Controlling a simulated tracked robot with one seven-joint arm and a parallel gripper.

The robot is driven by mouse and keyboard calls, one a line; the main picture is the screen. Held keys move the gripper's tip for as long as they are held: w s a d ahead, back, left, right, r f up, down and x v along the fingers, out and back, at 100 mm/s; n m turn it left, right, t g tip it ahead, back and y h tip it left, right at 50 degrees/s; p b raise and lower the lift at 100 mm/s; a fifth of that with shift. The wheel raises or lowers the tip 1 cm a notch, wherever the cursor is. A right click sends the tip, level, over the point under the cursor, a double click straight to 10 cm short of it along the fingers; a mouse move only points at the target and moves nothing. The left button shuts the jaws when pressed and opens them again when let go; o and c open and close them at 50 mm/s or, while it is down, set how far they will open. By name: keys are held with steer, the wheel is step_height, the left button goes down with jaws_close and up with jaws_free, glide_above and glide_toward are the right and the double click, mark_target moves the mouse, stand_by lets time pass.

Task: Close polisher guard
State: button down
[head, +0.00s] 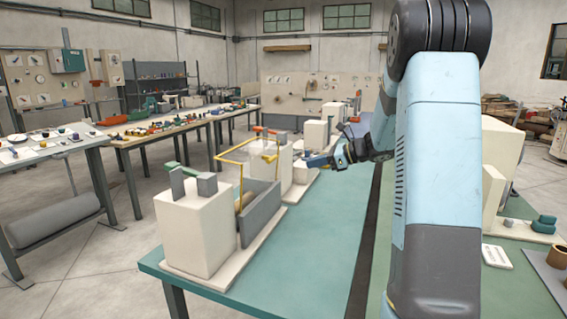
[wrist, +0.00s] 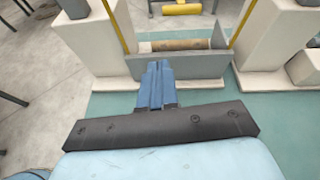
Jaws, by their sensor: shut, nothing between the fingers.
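The polisher has a cream block (head: 195,235) at the near left of the green table, a second cream block behind it, and a grey trough (head: 262,212) between them. The wrist view shows a tan roller (wrist: 180,45) behind the trough's grey front panel (wrist: 178,66). The guard looks like a yellow frame (head: 235,150), standing raised above the trough. Its posts (wrist: 118,28) and a yellow bar (wrist: 182,9) show in the wrist view. My gripper (head: 310,162) is shut and empty, to the right of the frame and apart from it. Its blue fingers (wrist: 155,72) point toward the trough.
More cream machines (head: 316,134) stand farther back along the table. The green tabletop (head: 305,255) in front of the polisher is clear. A dark strip (head: 365,240) runs along the table. A workbench (head: 140,135) with several small items stands at the left.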

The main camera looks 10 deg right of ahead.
steer(key=w+a+f+m+t, duration=0.1)
steer(key=w+a+f, duration=0.1)
steer(key=w+a, duration=0.6)
steer(key=shift+w+a+f+m, duration=0.15)
steer(key=shift+w+m, duration=0.15)
steer(key=shift+w, duration=0.6)
